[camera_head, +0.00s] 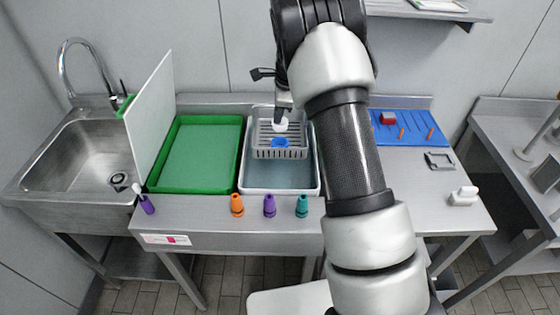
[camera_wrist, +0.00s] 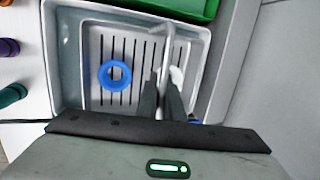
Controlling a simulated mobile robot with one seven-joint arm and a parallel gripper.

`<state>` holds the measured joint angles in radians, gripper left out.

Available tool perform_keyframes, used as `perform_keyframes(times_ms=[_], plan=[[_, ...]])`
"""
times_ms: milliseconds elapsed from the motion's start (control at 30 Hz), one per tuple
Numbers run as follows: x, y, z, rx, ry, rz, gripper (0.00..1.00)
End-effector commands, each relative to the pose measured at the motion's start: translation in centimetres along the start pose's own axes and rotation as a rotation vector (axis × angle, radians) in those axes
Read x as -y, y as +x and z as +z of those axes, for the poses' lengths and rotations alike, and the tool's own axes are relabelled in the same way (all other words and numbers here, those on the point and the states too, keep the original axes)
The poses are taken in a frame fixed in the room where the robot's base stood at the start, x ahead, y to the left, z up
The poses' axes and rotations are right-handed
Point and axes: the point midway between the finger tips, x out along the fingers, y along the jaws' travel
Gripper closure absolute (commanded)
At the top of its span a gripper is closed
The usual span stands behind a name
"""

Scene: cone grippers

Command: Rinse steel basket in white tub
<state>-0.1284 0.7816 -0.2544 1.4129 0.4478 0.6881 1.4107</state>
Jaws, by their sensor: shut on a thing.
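The steel basket (camera_head: 262,152), grey and slotted, is over the back part of the white tub (camera_head: 243,185), within its rim in the head view. I cannot tell whether it rests on the tub floor or hangs above it. A blue ring (camera_head: 280,142) lies in the basket; it shows clearly in the wrist view (camera_wrist: 115,75). A white piece (camera_head: 281,127) is also in the basket. My gripper (camera_head: 282,112) points down over the basket. In the wrist view its fingers (camera_wrist: 165,78) are shut on the basket's bent bar handle (camera_wrist: 168,32); the grip point is partly hidden.
A green tray (camera_head: 195,190) and an upright white board (camera_head: 152,120) stand left of the tub, then a sink (camera_head: 85,155). Orange (camera_head: 237,206), purple (camera_head: 269,206) and teal (camera_head: 302,207) cones line the front edge. A blue mat (camera_head: 400,125) lies right.

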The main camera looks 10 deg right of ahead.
Motion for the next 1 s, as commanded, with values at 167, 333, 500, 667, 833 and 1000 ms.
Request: perform_keyframes(times_ms=[167, 333, 500, 667, 833, 1000], plan=[[0.1, -0.1, 0.0, 0.000, 0.000, -0.002, 1.00], [0.1, -0.2, 0.0, 0.000, 0.000, -0.002, 1.00], [0.4, -1.2, 0.2, 0.001, 0.000, -0.003, 1.00], [0.9, -2.8, 0.5, 0.001, 0.000, -0.003, 1.00], [1.3, -4.0, 0.6, 0.000, 0.000, -0.002, 1.00], [1.2, -3.9, 0.6, 0.000, 0.000, -0.002, 1.00]])
